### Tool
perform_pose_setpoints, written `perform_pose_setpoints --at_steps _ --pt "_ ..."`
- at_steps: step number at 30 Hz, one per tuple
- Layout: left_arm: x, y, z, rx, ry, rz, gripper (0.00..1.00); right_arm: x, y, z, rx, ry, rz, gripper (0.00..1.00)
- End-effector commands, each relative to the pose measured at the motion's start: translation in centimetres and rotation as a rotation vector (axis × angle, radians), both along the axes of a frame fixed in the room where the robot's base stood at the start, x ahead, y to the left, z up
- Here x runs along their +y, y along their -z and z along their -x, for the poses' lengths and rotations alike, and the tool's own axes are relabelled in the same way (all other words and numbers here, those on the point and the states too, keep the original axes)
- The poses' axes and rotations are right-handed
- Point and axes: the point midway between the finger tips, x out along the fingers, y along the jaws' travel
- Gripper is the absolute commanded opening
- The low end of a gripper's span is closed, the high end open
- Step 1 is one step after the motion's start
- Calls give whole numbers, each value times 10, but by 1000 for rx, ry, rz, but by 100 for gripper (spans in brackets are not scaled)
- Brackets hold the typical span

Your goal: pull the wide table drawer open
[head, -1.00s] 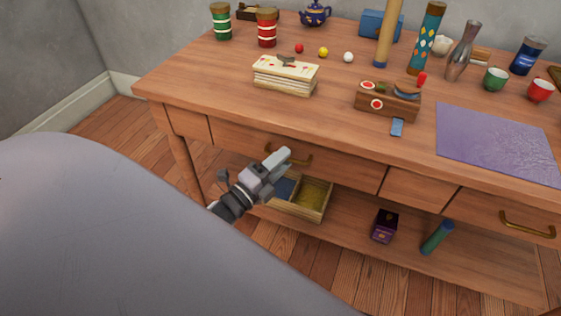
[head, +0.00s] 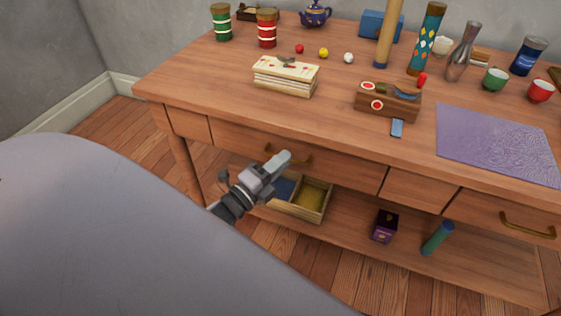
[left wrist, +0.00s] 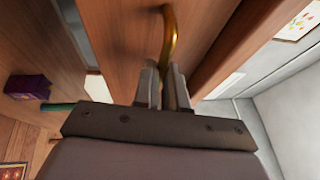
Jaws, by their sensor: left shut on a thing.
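The wide drawer (head: 345,170) is under the front edge of the wooden table (head: 215,95). Its front looks flush, or nearly so, with the table's frame. Its curved brass handle (head: 297,158) is partly hidden by my left gripper (head: 278,164) in the head view. In the left wrist view the fingers of my left gripper (left wrist: 162,86) are closed around one part of the brass handle (left wrist: 171,35). My right gripper is not in view.
A smaller drawer with a brass handle (head: 527,226) is at the right.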

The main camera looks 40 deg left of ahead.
Motion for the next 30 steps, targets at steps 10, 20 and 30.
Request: perform_pose_setpoints --at_steps 10,20,30 --pt "0 0 0 1 0 0 0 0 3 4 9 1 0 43" --pt "0 0 0 1 -1 0 0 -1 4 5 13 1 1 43" --pt "0 0 0 1 -1 0 0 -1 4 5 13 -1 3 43"
